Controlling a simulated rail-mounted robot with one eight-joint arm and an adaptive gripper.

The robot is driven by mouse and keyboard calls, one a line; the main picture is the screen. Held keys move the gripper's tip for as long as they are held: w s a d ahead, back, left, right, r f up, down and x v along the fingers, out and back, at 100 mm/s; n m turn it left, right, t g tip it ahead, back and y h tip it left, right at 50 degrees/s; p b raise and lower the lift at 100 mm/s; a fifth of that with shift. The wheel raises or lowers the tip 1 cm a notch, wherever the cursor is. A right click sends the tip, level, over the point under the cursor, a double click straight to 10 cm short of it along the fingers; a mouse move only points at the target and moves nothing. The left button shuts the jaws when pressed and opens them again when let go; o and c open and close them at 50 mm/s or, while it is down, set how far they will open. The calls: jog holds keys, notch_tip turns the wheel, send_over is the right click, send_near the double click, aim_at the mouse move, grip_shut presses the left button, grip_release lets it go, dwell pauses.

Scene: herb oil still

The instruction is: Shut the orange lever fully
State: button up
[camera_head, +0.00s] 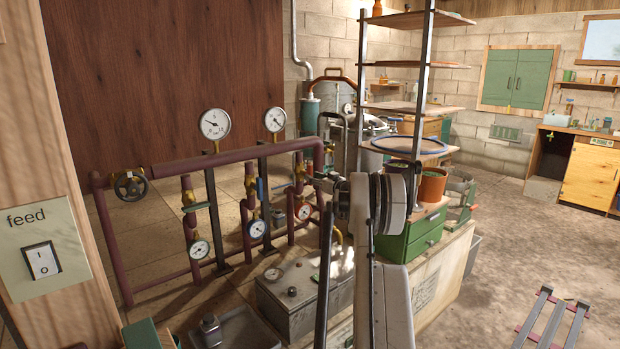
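Maroon pipework (150,172) with several brass valves stands left of centre. The left valve (188,197) has a green lever (197,206), and the middle valve (251,184) has a blue lever (262,189). A third brass valve (299,172) sits on the right riser, just left of my gripper (322,181). I cannot clearly make out an orange lever there; it may be small or hidden. My gripper is dark and points left toward this riser. Its fingers are too small and crowded to show whether they are open or touching anything.
Gauges (214,124) top the pipes, and a black handwheel (130,186) is at the left. A grey metal box (290,305) lies below. A shelf rack (405,108) and a green drawer unit (412,238) stand behind my arm.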

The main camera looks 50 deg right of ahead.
jog(key=shift+x, duration=1.45)
grip_shut()
